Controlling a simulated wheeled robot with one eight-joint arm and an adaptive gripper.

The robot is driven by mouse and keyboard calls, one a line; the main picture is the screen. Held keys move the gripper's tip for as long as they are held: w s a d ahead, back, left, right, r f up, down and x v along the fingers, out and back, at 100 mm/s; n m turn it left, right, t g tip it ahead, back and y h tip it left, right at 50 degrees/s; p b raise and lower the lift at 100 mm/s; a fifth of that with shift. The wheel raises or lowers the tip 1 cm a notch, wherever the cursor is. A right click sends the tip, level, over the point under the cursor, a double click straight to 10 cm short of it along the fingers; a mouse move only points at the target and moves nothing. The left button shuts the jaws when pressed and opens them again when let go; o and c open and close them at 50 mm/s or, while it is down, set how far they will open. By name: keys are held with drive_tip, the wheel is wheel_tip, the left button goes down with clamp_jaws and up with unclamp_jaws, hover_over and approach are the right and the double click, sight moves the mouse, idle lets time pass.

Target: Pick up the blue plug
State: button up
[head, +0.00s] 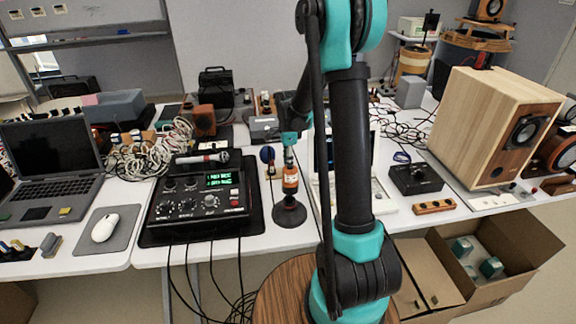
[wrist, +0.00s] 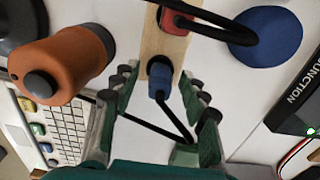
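The blue plug (wrist: 159,83) stands at the near end of a light wooden strip (wrist: 168,42) in the wrist view, with a black cable beside it. My gripper (wrist: 163,88) is open, with one green finger to the left of the plug and one to the right. Gaps show between the plug and both fingers; I cannot tell the height of the fingertips over the strip. In the head view my gripper (head: 290,140) is small above the white table, and I cannot make out the blue plug there.
A red plug (wrist: 176,20) with a black cable sits farther along the strip. An orange cylinder (wrist: 66,62) stands close on the left. A blue disc (wrist: 265,35) lies at the right. The black mixer (head: 195,203) and the wooden speaker (head: 487,120) stand on the table.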

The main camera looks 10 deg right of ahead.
clamp_jaws()
